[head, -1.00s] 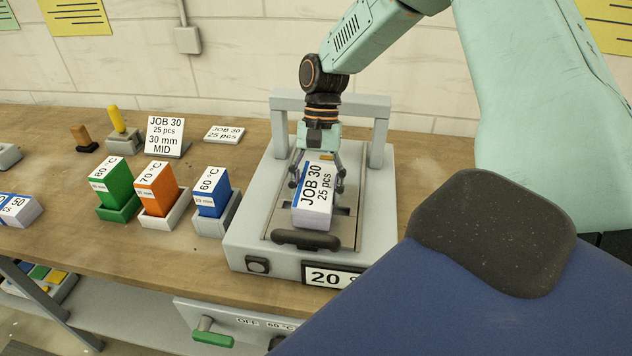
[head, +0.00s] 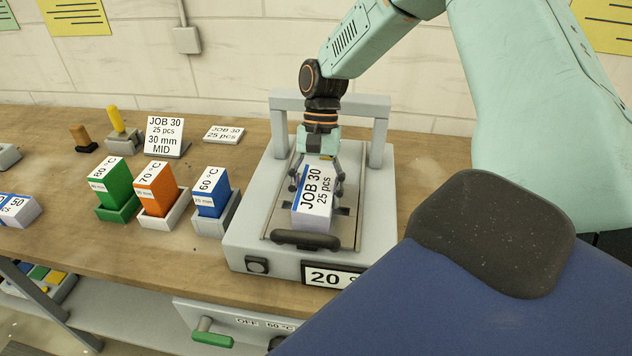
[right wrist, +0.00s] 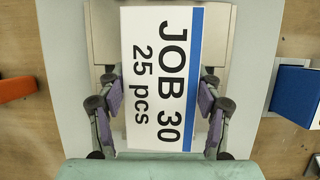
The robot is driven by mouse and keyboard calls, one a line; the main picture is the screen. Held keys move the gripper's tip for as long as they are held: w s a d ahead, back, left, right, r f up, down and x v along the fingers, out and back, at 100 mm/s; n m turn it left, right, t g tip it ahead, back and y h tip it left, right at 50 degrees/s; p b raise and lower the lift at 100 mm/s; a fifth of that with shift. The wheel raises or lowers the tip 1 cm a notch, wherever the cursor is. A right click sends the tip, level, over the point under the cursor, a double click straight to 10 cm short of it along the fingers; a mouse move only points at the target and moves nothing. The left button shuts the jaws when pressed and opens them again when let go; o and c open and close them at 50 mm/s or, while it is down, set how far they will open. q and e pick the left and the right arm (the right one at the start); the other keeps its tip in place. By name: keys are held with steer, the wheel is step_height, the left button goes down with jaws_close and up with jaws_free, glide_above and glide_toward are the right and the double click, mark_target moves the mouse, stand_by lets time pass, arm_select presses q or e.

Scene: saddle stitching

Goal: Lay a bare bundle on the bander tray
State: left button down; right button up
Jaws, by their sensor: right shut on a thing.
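A white bundle (head: 316,187) labelled JOB 30, 25 pcs, with a blue stripe along one edge, is over the bander tray (head: 344,232). No band shows around it. My right gripper (head: 318,183) reaches down from above, its fingers shut on the bundle's two long sides. In the right wrist view the bundle (right wrist: 160,75) lies between the finger pads, label towards the camera. Its underside is hidden, so I cannot tell whether it touches the tray. My left gripper is not in view.
The bander's grey arch (head: 380,135) stands behind the gripper, and a dark bar (head: 305,240) crosses the tray's front. Green (head: 117,183), orange (head: 157,188) and blue (head: 211,192) blocks in holders stand to the left. A JOB 30 card (head: 165,136) stands farther back.

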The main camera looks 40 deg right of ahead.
steer(key=o, duration=1.6)
steer(key=p+v, duration=0.3)
steer(key=v, duration=0.3)
steer(key=s+a+r+p+v, duration=0.1)
steer(key=p+v, duration=0.2)
steer(key=v, duration=0.4)
steer(key=s+a+p+v, duration=0.1)
steer(key=p+v, duration=0.2)
steer(key=v, duration=0.3)
steer(key=shift+w+a+r+p, duration=0.1)
steer(key=shift+r+p, duration=0.25)
steer(key=shift+f, duration=0.1)
step_height(320, 180, down, 6)
steer(key=b, duration=0.8)
steer(key=shift+f, duration=0.15)
